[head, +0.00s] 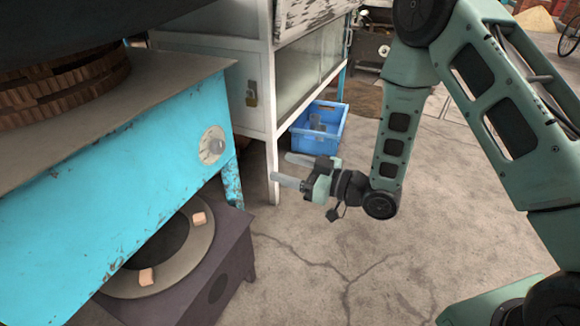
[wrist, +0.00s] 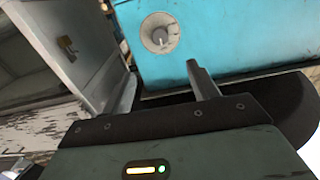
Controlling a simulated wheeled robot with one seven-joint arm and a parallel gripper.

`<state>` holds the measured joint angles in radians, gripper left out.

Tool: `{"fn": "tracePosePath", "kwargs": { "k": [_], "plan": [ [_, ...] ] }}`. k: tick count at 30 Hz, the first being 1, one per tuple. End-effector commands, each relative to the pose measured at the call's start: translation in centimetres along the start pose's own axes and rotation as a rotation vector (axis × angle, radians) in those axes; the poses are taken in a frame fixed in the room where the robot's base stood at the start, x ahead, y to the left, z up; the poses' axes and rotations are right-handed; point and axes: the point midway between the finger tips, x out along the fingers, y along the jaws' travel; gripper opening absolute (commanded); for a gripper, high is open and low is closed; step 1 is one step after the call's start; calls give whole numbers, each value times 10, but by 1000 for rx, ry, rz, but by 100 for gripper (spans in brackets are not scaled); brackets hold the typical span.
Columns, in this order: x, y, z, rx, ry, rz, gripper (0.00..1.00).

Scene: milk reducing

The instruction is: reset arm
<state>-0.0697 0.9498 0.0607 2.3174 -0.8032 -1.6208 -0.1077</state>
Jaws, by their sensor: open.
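My gripper (head: 287,171) is at the end of my green arm in the head view. It points left, in the open space over the concrete floor, in front of the white cabinet and right of the blue stove table. Its two fingers are apart with nothing between them. In the wrist view the fingers show at the lower middle, with the blue table (wrist: 230,40) and its round knob (wrist: 160,33) beyond them. The same knob (head: 213,145) is on the table's end in the head view.
The blue stove table (head: 130,160) fills the left. Under it stands a dark burner box (head: 215,260) with two small blocks on its ring. A white glass-sided cabinet (head: 257,90) stands behind, with a blue crate (head: 318,130) beneath it. The concrete floor (head: 320,270) in front is clear.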

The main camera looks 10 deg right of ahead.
Motion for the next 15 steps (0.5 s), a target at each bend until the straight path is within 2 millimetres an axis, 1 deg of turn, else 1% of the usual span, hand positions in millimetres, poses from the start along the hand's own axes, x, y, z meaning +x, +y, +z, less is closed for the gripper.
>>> {"fn": "tracePosePath", "kwargs": {
  "k": [11,15],
  "plan": [
    [1,0,0,-1,-2,0,60],
    [9,-3,-4,-20,-68,6,60]
  ]
}}
